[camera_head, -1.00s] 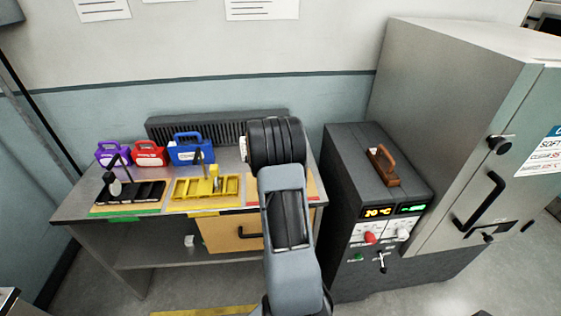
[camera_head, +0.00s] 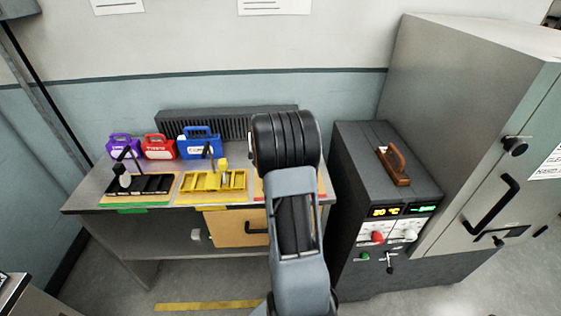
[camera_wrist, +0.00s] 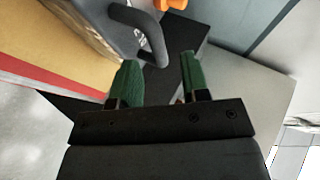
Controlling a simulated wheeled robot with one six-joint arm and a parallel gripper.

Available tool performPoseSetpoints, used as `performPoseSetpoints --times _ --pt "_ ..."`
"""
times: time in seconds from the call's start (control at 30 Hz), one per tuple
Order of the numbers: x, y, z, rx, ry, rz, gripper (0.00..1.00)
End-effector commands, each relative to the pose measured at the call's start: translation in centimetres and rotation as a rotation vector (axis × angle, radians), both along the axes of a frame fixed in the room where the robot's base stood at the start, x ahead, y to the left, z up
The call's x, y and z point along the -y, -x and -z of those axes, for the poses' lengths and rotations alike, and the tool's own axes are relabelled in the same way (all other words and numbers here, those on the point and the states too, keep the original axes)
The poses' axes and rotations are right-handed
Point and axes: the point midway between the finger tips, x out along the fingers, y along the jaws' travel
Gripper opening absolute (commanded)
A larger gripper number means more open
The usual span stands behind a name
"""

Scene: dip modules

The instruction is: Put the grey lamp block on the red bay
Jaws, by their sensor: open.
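In the wrist view, a grey block (camera_wrist: 117,38) with a dark looped handle (camera_wrist: 150,30) and partly visible lettering appears to be the grey lamp block. My gripper (camera_wrist: 158,70) is open, its green fingers apart, with the handle's bend near the gap between the tips. I cannot tell whether they touch. The red bay shows as a red strip (camera_wrist: 25,82) along a tan board at the left. In the head view, a bit of red edging (camera_head: 258,198) shows left of my arm, which hides most of that bay, the grey block and my gripper.
On the bench (camera_head: 88,198) stand purple (camera_head: 122,147), red (camera_head: 160,148) and blue (camera_head: 199,146) handled cases. In front are a black tray (camera_head: 145,186) and a yellow tray (camera_head: 213,183). A dark cabinet (camera_head: 366,150) and a tall grey cabinet (camera_head: 440,90) stand right.

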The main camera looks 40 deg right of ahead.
Motion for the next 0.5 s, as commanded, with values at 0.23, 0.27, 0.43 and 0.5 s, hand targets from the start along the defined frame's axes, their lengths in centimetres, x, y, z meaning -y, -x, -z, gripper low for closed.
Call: performPoseSetpoints --times 0.23,0.27,0.43,0.5 --pt "-3.7 1.5 -2.5 0.003 0.001 -0.002 0.42" --pt "-4.0 1.7 -2.6 0.002 0.000 -0.001 0.42" --pt "-5.4 2.4 -3.6 0.001 0.001 0.000 0.42" --pt "-5.8 2.5 -3.8 0.002 0.001 0.002 0.42"
